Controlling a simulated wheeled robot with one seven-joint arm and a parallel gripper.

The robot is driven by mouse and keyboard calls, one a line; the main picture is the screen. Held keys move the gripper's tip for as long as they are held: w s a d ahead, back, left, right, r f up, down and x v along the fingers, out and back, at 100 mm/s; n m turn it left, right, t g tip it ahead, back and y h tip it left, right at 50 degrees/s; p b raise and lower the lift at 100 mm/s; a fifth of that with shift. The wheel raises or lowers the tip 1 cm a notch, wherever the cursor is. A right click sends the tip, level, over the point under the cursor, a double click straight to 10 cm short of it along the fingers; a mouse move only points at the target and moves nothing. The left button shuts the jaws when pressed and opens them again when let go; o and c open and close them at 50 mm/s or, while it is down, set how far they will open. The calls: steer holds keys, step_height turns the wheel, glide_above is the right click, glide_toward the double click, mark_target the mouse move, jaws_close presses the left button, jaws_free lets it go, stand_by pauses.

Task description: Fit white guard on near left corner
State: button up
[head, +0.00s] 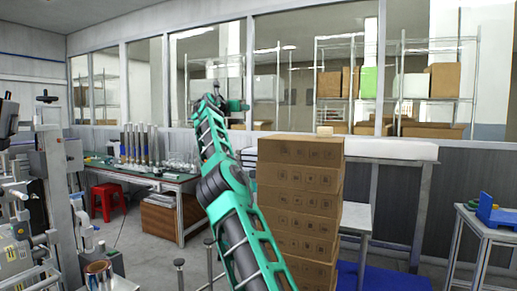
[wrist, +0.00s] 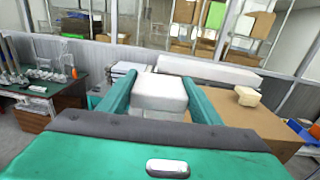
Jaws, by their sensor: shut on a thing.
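My gripper (wrist: 161,84) is shut on a white block-shaped piece, which I take to be the white guard (wrist: 160,94), held between its two teal fingers. In the head view my gripper (head: 236,106) is raised left of and behind a stack of brown cartons (head: 300,180); the held guard cannot be made out there. The stack's top also shows in the wrist view (wrist: 235,118), to the right of the fingers and apart from the guard. The stack's near left top corner looks bare in the head view. A small cream block (head: 324,130) sits at the top's far edge.
A long white-topped bench (head: 390,149) runs along the wall behind the stack. A workbench (head: 150,174) with metal parts and a red stool (head: 108,202) stand left. A small table (head: 490,226) with a blue item stands right. My arm passes close to the stack's left side.

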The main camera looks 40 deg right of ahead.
steer(key=shift+s+r, duration=0.35)
steer(key=shift+r, duration=0.05)
steer(key=shift+s+d+g, duration=0.2)
steer(key=shift+d+g, duration=0.05)
steer(key=shift+g, duration=0.05)
steer(key=d+f, duration=0.2)
steer(key=d, duration=0.1)
steer(key=s+d+f, duration=0.1)
steer(key=d+f, duration=0.1)
steer(key=d, duration=0.2)
steer(key=s+d+f, duration=0.1)
steer(key=d+f, duration=0.1)
steer(key=d, duration=0.2)
steer(key=shift+f, duration=2.5)
steer(key=shift+f, duration=0.1)
steer(key=o, duration=1.1)
steer(key=shift+f, duration=0.1)
steer(key=shift+c, duration=0.2)
steer(key=shift+s+a+r, duration=0.15)
steer(key=shift+a+r, duration=0.1)
steer(key=shift+a, duration=0.25)
steer(key=v, duration=1.1)
